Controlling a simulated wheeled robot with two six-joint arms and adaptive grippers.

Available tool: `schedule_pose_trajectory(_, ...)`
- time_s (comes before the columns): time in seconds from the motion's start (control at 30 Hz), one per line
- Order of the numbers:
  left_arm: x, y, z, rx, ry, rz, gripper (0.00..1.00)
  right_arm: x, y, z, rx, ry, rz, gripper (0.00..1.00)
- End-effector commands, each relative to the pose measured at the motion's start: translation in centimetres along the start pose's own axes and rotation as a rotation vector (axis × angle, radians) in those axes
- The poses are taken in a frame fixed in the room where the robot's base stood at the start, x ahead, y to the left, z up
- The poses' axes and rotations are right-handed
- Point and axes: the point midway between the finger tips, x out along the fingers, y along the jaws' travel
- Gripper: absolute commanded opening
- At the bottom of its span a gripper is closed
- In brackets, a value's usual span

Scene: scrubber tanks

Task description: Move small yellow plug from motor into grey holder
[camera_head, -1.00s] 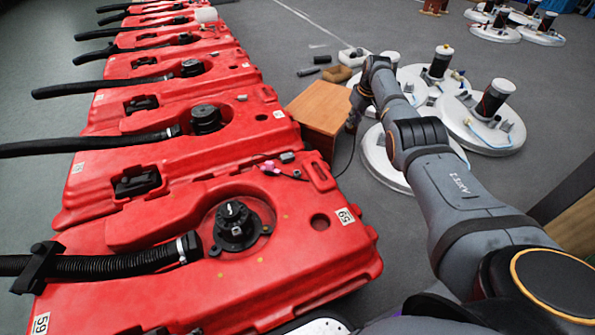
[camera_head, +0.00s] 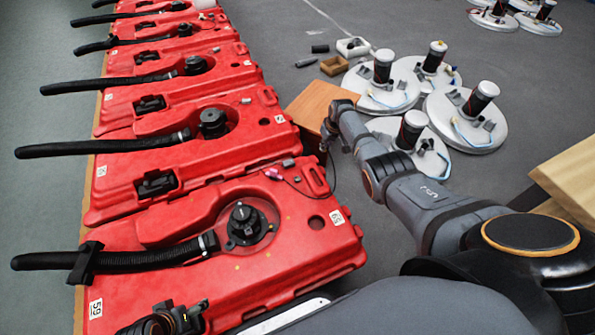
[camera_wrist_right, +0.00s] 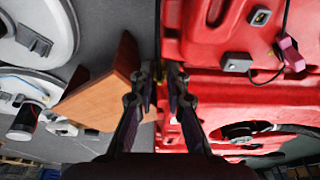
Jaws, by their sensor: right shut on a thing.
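My right gripper (camera_head: 326,142) hangs beside the brown wooden block, between the red tanks and the white discs. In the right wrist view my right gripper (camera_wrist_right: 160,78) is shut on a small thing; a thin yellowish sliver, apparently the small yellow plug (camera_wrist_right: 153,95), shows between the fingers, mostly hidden. Motors with dark bodies and pale caps stand on the white discs, one a motor (camera_head: 411,129) near my right arm. Grey brackets, possibly the grey holder (camera_head: 488,125), sit beside the motors. My left gripper (camera_head: 185,318) is partly visible at the bottom left; its jaws are unclear.
A row of red tanks (camera_head: 300,235) with black hoses fills the left. A pink connector (camera_wrist_right: 291,55) on a black cable lies on the nearest tank. The brown wooden block (camera_head: 318,102) stands close by. Small boxes lie on the floor behind it. A wooden edge (camera_head: 570,180) is at right.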

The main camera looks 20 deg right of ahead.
Motion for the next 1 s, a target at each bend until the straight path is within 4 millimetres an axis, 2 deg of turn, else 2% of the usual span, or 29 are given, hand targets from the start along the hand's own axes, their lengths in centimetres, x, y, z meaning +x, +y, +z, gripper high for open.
schedule_pose_trajectory(0.03,-1.8,0.1,-0.6,0.000,0.000,0.000,0.75,-0.9,-1.1,0.0,-0.001,-0.001,-0.003,0.00)
schedule_pose_trajectory(0.13,-3.4,0.3,-1.2,0.001,0.000,0.000,0.75,-1.0,-2.9,0.5,-0.002,-0.001,-0.002,0.00)
schedule_pose_trajectory(0.4,-6.5,0.6,-2.3,0.001,0.000,0.000,0.75,-1.0,-7.8,1.8,0.000,0.000,-0.003,0.00)
schedule_pose_trajectory(0.63,-8.3,0.7,-3.0,0.001,0.000,0.000,0.75,-0.9,-11.8,2.8,0.000,0.000,-0.002,0.00)
schedule_pose_trajectory(0.8,-8.7,0.8,-3.1,0.001,0.000,0.000,0.75,-0.7,-13.1,3.2,0.001,0.001,0.000,0.00)
schedule_pose_trajectory(1.0,-8.6,0.8,-3.1,0.001,0.000,0.000,0.75,-0.6,-13.2,3.2,0.001,0.001,0.000,0.00)
